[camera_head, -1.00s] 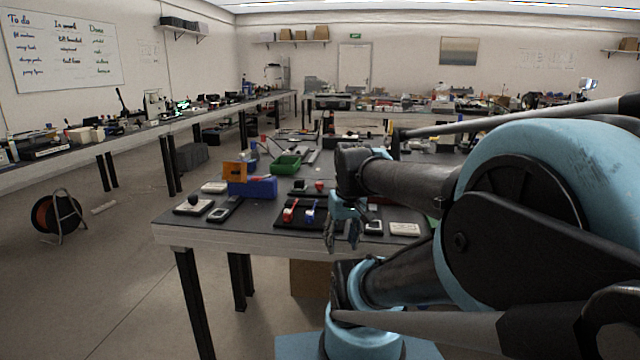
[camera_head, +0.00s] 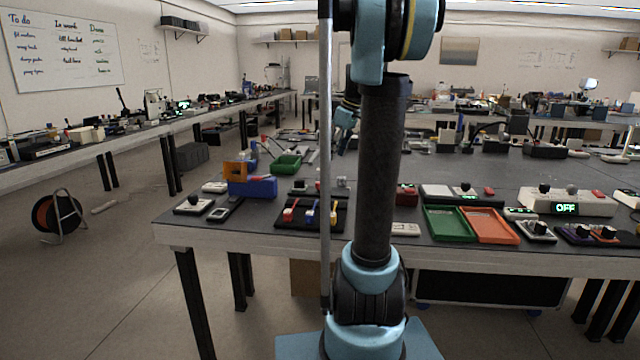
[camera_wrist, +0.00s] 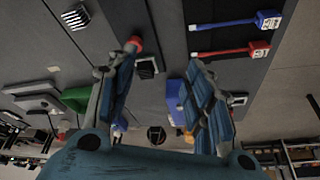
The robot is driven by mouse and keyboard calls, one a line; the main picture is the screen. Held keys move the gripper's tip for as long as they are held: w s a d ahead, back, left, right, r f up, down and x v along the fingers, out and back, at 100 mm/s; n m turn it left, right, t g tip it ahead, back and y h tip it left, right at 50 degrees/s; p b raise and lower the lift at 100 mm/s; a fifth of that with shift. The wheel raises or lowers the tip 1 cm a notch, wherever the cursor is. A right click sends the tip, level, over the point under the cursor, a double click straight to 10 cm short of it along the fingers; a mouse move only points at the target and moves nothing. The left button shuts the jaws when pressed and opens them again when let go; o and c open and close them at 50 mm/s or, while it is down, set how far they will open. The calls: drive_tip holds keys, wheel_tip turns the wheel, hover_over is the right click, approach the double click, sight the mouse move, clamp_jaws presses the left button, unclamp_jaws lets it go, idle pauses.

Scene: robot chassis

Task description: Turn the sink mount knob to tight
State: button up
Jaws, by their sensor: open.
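No label marks the sink mount knob, and I cannot tell which knob it is. Candidates in the head view are a black knob on a white plate (camera_head: 193,203) at the table's left, a small dark unit with knobs (camera_head: 300,187) behind the lever board, and knobs on a dark unit (camera_head: 597,233) at the right. My gripper (camera_head: 346,125) is above the table, partly hidden behind my upright arm. In the wrist view my gripper (camera_wrist: 165,60) is open and empty. A red round knob (camera_wrist: 134,43) shows by its left fingertip; contact is unclear.
A black board (camera_head: 277,222) carries red, blue and yellow levers. A blue block (camera_head: 252,188), green bin (camera_head: 286,164), green tray (camera_head: 450,236), orange tray (camera_head: 490,238) and white box reading OFF (camera_head: 590,207) stand on the table. My arm hides the middle.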

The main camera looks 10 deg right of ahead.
drive_tip(key=w+d+n, duration=0.1)
drive_tip(key=w+d, duration=0.1)
drive_tip(key=w, duration=0.3)
approach(321, 183)
drive_tip(key=x, duration=0.9)
drive_tip(key=shift+w+a+r, duration=0.1)
drive_tip(key=shift+w+a, duration=0.05)
drive_tip(key=shift+w, duration=0.15)
drive_tip(key=c, duration=1)
